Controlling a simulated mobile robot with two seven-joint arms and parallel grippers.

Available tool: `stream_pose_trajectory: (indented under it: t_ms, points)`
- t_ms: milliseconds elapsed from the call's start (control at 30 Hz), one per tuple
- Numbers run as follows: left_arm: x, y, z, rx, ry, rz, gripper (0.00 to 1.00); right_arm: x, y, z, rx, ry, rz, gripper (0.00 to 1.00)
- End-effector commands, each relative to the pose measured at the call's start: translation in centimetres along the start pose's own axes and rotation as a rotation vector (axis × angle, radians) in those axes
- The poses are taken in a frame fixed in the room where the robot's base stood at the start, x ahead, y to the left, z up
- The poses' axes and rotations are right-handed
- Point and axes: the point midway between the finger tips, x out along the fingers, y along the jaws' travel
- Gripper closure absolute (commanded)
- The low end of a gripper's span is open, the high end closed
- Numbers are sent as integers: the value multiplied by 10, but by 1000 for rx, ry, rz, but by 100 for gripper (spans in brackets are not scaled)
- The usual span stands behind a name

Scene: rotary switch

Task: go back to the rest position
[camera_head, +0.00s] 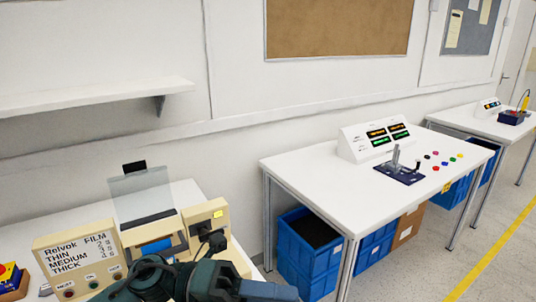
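A beige film machine (107,236) stands on the near white table at the lower left. Its front panel reads "Relvok FILM THIN MEDIUM THICK" and has several small buttons below. A beige box (192,216) on its right side carries a yellow label and a black knob-like part (215,240). My dark teal arm crosses the bottom edge in front of the machine and hides its lower right part. The arm's blue-grey end (270,291) points right, apart from the knob; its fingers cannot be made out. My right gripper is not in view.
A second white table (310,181) holds a display console (362,142), a lever box (400,172) and several coloured buttons. Blue crates (307,262) stand under it. A wall shelf (90,97) hangs at the upper left. Floor at the lower right is clear.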

Motion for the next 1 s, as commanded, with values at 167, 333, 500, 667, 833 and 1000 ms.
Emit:
stream_pose_trajectory:
  t_ms: [167, 333, 500, 667, 833, 1000]
  points:
    - [-13, 9, 31, -398, -461, -286, 72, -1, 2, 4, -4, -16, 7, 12]
    - [-67, 70, 34, -830, -915, -447, 72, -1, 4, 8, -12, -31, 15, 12]
    - [-126, 160, -26, -1299, -1357, -518, 72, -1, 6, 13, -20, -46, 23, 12]
    - [-155, 214, -106, -1629, -1640, -517, 72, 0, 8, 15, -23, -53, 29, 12]
    - [-165, 237, -161, -1815, -1790, -501, 72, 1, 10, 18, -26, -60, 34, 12]
    - [-166, 241, -174, -1860, -1823, -495, 72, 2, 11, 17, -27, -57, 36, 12]
